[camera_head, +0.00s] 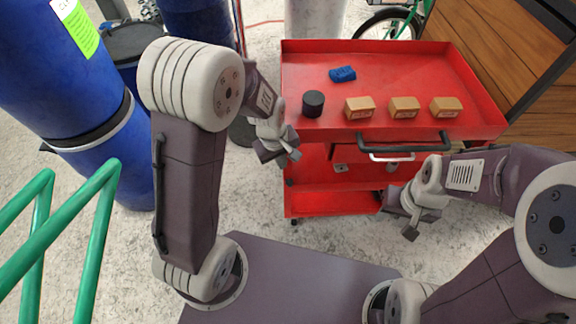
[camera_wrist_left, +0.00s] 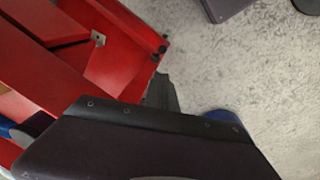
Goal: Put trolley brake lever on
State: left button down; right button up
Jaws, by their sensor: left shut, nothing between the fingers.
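The red trolley (camera_head: 330,65) stands in front of me; in the left wrist view its red frame (camera_wrist_left: 45,50) fills the upper left, seen close up. A small dark caster part (camera_head: 294,221) shows under its left front corner in the head view. I cannot make out the brake lever in either view. My left gripper (camera_head: 282,153) is shut and empty, beside the trolley's left front corner, below the tray rim. My right gripper (camera_head: 418,218) hangs in front of the trolley's right lower part; its finger gap is unclear.
The trolley top holds a blue piece (camera_head: 342,74), a black cylinder (camera_head: 313,103) and three small boxes (camera_head: 404,107). A dark handle (camera_head: 405,145) runs along its front. Blue barrels (camera_head: 60,90) and green rails (camera_head: 100,220) stand at left. Concrete floor (camera_head: 265,210) is open left of the trolley.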

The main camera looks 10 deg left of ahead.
aim_at(290, 183)
pick_arm(q)
jog(key=shift+d, duration=0.15)
notch_tip(290, 183, down, 10)
jog(key=w+b, duration=0.1)
jog(key=b, duration=0.3)
jog(key=shift+w+d, duration=0.25)
jog(key=shift+d, duration=0.05)
jog(key=shift+s, duration=0.15)
